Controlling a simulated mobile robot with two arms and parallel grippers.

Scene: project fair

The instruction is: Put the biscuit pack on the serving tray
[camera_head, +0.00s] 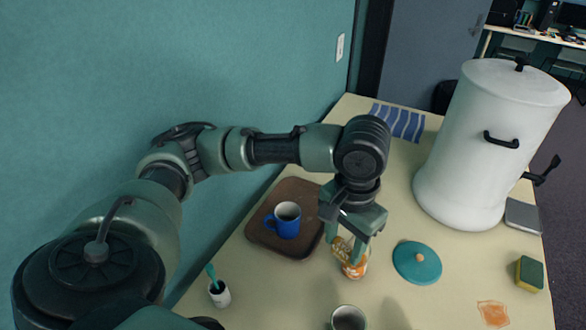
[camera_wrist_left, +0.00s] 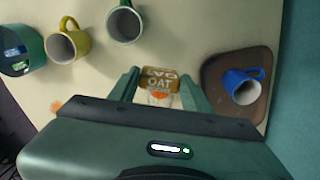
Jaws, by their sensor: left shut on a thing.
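The biscuit pack (camera_head: 354,268) is orange and white. In the left wrist view the biscuit pack (camera_wrist_left: 160,88) shows lettering that reads OAT. My left gripper (camera_head: 352,250) points down and is shut on it, with a finger on each side; it also shows in the left wrist view (camera_wrist_left: 160,92). I cannot tell whether the pack touches the table. The serving tray (camera_head: 300,191) is brown and lies just left of the pack in the head view; the tray (camera_wrist_left: 214,76) is to the right in the wrist view. My right gripper is not in view.
A blue mug (camera_head: 284,224) stands on the tray. A teal lid (camera_head: 417,263), a sponge (camera_head: 529,273) and a large white urn (camera_head: 490,145) are to the right. A small cup (camera_head: 219,295) is at the left edge, another mug (camera_head: 348,318) at the front. A teal wall borders the left.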

